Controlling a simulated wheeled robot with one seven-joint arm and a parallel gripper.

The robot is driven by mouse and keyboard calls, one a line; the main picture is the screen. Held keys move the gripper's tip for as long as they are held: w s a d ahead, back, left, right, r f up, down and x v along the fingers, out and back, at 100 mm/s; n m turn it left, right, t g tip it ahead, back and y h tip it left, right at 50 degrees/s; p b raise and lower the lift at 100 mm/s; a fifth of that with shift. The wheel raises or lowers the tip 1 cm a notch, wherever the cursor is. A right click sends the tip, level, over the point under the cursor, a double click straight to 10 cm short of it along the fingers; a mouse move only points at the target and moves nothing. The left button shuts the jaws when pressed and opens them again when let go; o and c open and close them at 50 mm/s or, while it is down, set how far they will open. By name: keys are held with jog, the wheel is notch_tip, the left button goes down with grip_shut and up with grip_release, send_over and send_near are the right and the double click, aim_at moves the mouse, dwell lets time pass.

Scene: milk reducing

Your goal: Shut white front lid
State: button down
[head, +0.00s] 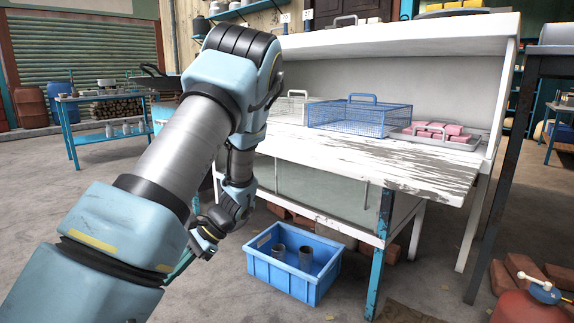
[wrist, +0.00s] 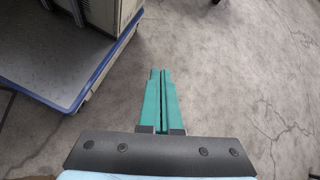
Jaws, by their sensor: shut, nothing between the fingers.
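A white bench cabinet with a worn, peeling white top (head: 420,171) stands to the right of my arm in the head view. Its lower front has a pale panel with a small vertical handle (head: 366,196). I cannot tell for certain which part is the white front lid. My arm hides the cabinet's left side. My gripper (head: 182,268) is low, in front and left of the cabinet, apart from it. In the wrist view its teal fingers (wrist: 160,98) are together with nothing between them, above bare floor.
A blue wire basket (head: 360,117) and a tray of pink blocks (head: 440,135) sit on the bench. A blue crate (head: 285,270) with two cups stands on the floor in front. A blue platform (wrist: 62,70) with a grey unit is at the wrist view's upper left. Open floor surrounds my gripper.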

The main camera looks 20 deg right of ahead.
jog(key=w+d+r+m+t+y+p, duration=0.25)
jog(key=w+d+m+t+y, duration=0.2)
jog(key=d, duration=0.25)
jog(key=w+d+r+m+t+y+p, duration=0.2)
jog(key=w+d+r+m+t+y, duration=0.15)
jog(key=d+t, duration=0.3)
jog(key=s+d+r+m+t+h+p, duration=0.1)
jog(key=s+d+m+t+h, duration=0.2)
jog(key=s+d+m+t, duration=0.55)
jog(key=s+d+r+m+t+h+p, duration=0.15)
jog(key=d+t+h, duration=0.35)
jog(key=d, duration=0.9)
jog(key=w+a+r+t+y+p, duration=0.1)
jog(key=w+a+r, duration=0.2)
jog(key=w+r, duration=0.4)
jog(key=shift+r+p, duration=0.3)
jog(key=shift+r, duration=1.5)
